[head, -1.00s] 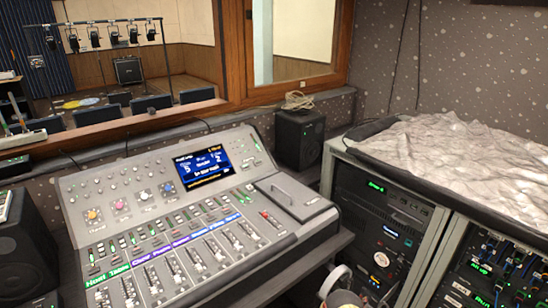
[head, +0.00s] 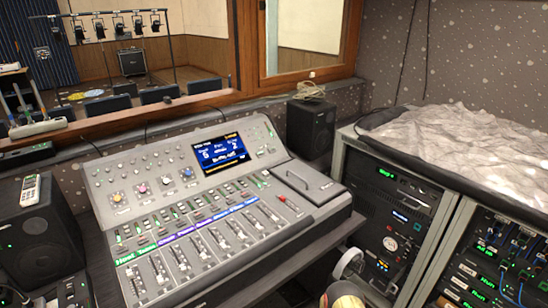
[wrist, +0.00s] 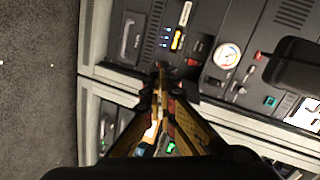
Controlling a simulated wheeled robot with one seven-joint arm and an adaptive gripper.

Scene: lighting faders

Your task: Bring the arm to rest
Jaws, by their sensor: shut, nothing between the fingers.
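My gripper (wrist: 165,85) shows in the wrist view with its fingers together and nothing between them. It points at the front of the equipment rack (wrist: 85,120), and I cannot tell how far off the rack is. In the head view only part of my arm (head: 347,285) shows at the bottom edge, to the right of the lighting console, and my fingers are not visible there. The lighting console (head: 318,192) stands on the desk with its several faders (head: 222,240) and a lit blue screen (head: 220,155). My arm is apart from the faders in the picture.
The equipment rack (head: 350,190) stands right of the console with a crumpled grey cover (head: 460,150) on top. Black speakers stand behind the console (head: 311,128) and at its left (head: 40,235). A remote (head: 30,190) lies on the left speaker. A window (head: 150,50) is behind.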

